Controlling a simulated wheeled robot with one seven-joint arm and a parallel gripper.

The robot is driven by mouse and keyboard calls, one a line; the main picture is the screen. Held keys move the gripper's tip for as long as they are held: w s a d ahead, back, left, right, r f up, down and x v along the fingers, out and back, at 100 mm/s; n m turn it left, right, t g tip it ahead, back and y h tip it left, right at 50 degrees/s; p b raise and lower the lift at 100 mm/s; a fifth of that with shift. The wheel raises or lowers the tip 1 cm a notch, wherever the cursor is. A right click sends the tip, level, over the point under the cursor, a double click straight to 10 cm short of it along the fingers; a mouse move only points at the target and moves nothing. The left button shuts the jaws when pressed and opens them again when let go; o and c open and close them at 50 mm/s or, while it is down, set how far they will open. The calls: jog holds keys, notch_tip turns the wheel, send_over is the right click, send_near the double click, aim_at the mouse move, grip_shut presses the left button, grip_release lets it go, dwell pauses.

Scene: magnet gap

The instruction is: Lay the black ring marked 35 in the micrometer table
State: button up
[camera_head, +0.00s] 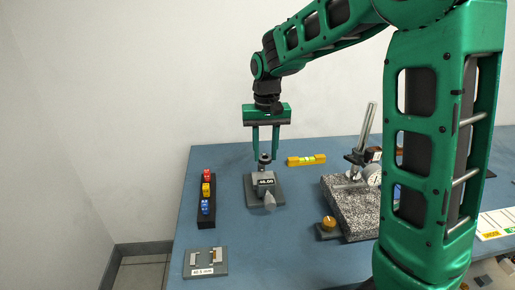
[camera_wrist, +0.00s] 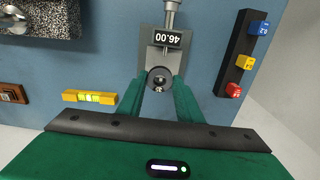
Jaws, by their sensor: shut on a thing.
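The micrometer table (camera_head: 278,197) is a grey device with a display reading 46.00. It stands on the blue tabletop below my gripper (camera_head: 265,157); its display (camera_wrist: 167,38) also shows in the wrist view, upside down. A small dark ring (camera_wrist: 151,79) with a pale centre sits between my fingertips. My gripper points down and is shut on this ring, at the micrometer table. The number on the ring cannot be read, and I cannot tell whether it touches the table's seat.
A black rack (camera_head: 206,220) with red, yellow and blue pieces stands left. A yellow level (camera_head: 306,160) lies behind right. A granite plate (camera_head: 352,212) with a dial gauge stands right, a grey plate (camera_head: 219,268) at front left. Blue tabletop lies clear between.

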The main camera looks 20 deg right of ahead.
aim_at(263, 176)
jog(key=shift+a, duration=0.3)
jog(key=shift+f, duration=2.75)
jog(key=shift+f, duration=0.15)
jog(key=o, duration=1.1)
jog(key=c, duration=0.5)
jog(key=shift+r, duration=2.25)
jog(key=o, duration=0.5)
